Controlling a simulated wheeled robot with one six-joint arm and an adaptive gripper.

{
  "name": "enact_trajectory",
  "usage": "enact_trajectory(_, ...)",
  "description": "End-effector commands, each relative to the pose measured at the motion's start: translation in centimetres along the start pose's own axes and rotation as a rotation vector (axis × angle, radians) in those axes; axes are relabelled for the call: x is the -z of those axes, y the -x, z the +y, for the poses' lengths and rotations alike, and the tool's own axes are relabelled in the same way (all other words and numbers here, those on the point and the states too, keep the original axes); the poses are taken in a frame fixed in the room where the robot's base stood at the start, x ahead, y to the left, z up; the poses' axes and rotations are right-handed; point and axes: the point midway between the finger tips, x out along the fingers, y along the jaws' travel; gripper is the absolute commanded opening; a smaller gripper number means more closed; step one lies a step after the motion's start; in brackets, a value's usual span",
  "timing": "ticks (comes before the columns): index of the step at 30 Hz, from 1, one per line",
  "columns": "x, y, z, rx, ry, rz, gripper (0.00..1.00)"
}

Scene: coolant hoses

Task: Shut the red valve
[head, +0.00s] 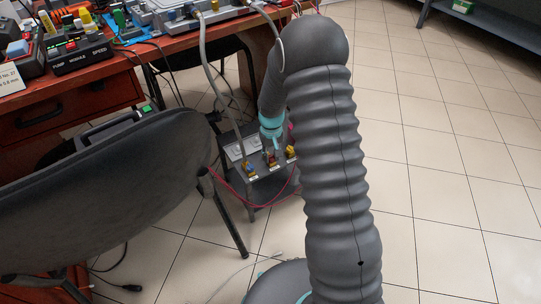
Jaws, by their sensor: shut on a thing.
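The red valve (271,161) is small in the head view, in the middle of a row of three on a low grey stand. My gripper (275,147) comes down on it from above, shut on its top. My gripper partly covers the red valve, so I cannot tell how its handle is turned. A blue valve (249,170) stands just left of it and a yellow valve (290,152) just right.
Grey and red hoses run to the low stand (262,189). A dark chair (110,190) stands close on the left, before a wooden desk (60,115) crowded with equipment. Cables lie on the floor. The tiled floor (440,180) on the right is clear.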

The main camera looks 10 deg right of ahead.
Motion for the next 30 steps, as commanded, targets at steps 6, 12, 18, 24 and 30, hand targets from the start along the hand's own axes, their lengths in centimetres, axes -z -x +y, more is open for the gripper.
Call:
enact_trajectory(6, 0.0, 0.0, 0.0, 0.001, -0.001, 0.0, 0.52)
enact_trajectory(12, 0.0, 0.0, 0.0, 0.0, 0.0, 0.0, 0.52)
enact_trajectory(18, 0.1, 0.5, 0.0, 0.0, 0.0, 0.002, 0.52)
enact_trajectory(24, 0.1, 3.5, 0.0, 0.0, 0.0, 0.005, 0.52)
enact_trajectory(30, 0.1, 7.5, 0.0, 0.0, 0.0, 0.005, 0.52)
